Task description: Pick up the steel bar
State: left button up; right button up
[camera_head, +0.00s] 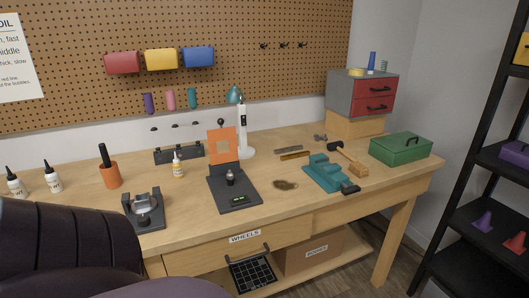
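A short grey bar (288,149), which looks like the steel bar, lies flat on the wooden workbench (335,205) toward the back, right of the middle. A brass-brown bar (294,155) lies just in front of it. The grey bar looks uncovered and nothing rests on it. Neither of my grippers shows in the head view.
A dark rounded shape (55,245) blocks the lower left.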

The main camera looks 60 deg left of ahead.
aim_at(292, 148)
jog(key=u, duration=1.4)
jog(key=i+l+u, duration=0.25)
jog(key=i, duration=0.15)
